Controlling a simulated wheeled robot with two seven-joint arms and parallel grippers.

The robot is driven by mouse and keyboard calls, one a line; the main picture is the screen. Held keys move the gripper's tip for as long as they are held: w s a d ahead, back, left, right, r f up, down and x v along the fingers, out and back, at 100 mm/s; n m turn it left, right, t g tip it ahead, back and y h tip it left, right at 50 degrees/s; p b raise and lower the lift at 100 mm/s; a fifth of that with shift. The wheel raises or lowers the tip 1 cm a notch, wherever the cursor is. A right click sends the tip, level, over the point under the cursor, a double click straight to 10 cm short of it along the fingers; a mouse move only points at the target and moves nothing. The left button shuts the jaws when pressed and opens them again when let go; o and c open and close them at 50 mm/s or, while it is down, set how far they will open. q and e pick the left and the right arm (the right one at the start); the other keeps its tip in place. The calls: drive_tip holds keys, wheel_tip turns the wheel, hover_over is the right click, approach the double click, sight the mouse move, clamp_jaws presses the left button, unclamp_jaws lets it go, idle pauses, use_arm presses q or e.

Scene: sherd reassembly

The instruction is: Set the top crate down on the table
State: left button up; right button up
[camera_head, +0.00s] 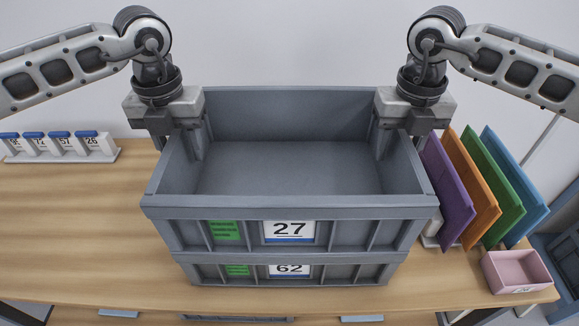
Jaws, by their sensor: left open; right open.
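The top crate (290,229) is grey and empty, with a label 27 and a green tag on its front. It appears level on a second grey crate (290,270) labelled 62, which stands near the table's front edge. My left gripper (178,142) is open at the top crate's left wall, with one finger inside the wall. My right gripper (402,142) is open at the right wall in the same way. The outer fingers are partly hidden, and I cannot tell whether any finger touches the walls.
The wooden table (75,220) is clear left of the crates. White numbered blocks with blue tops (60,147) stand at the back left. Several coloured panels (488,190) stand upright at the right, with a pink bin (517,272) in front of them.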

sight(175, 132)
use_arm(q)
drive_tip(key=shift+f, duration=0.2)
use_arm(e)
drive_tip(key=shift+f, duration=0.25)
use_arm(q)
clamp_jaws()
use_arm(e)
clamp_jaws()
use_arm(q)
drive_tip(key=shift+r, duration=0.1)
use_arm(e)
drive_tip(key=shift+r, duration=0.15)
